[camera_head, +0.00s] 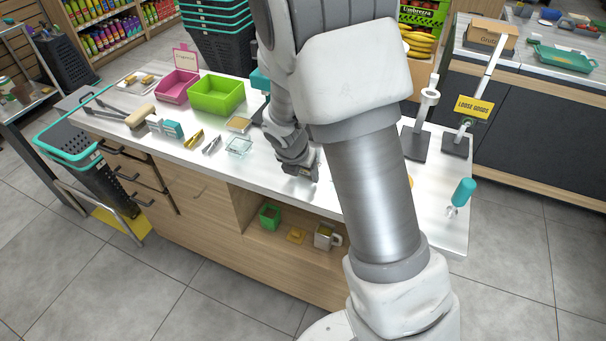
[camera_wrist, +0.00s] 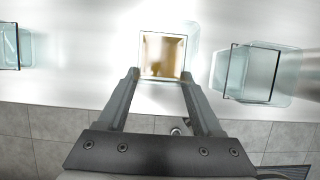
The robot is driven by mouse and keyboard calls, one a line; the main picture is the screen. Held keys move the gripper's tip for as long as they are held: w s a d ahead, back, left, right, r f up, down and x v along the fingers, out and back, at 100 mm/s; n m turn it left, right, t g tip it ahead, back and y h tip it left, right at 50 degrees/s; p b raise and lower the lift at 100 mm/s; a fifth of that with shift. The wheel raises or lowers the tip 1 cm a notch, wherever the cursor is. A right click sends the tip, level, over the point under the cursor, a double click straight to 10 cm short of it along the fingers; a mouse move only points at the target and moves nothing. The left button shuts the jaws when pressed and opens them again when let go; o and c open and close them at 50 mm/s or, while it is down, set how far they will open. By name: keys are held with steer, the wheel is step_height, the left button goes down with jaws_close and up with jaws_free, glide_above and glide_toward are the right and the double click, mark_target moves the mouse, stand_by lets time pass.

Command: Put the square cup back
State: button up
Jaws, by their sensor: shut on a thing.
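A clear square glass cup (camera_wrist: 163,55) with a brown-gold colour inside shows between my fingertips in the wrist view. My gripper (camera_wrist: 160,76) is shut on it, with one finger on either side. In the head view my gripper (camera_head: 303,172) is low over the white counter near its front edge, and it and my arm hide most of the cup. I cannot tell whether the cup touches the counter. Another clear glass container (camera_wrist: 255,73) stands to the right of the cup in the wrist view, apart from it. A further one (camera_wrist: 14,48) is at the left edge.
On the counter (camera_head: 452,226), a glass dish (camera_head: 239,147), tongs, a green bin (camera_head: 216,95) and a pink bin (camera_head: 178,86) are left of my gripper. A grey stand (camera_head: 416,140) is to the right. A green cup (camera_head: 270,215) and a mug (camera_head: 327,237) are on the shelf below.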

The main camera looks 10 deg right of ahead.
steer(key=shift+f, duration=0.15)
steer(key=shift+f, duration=0.15)
steer(key=o, duration=1.4)
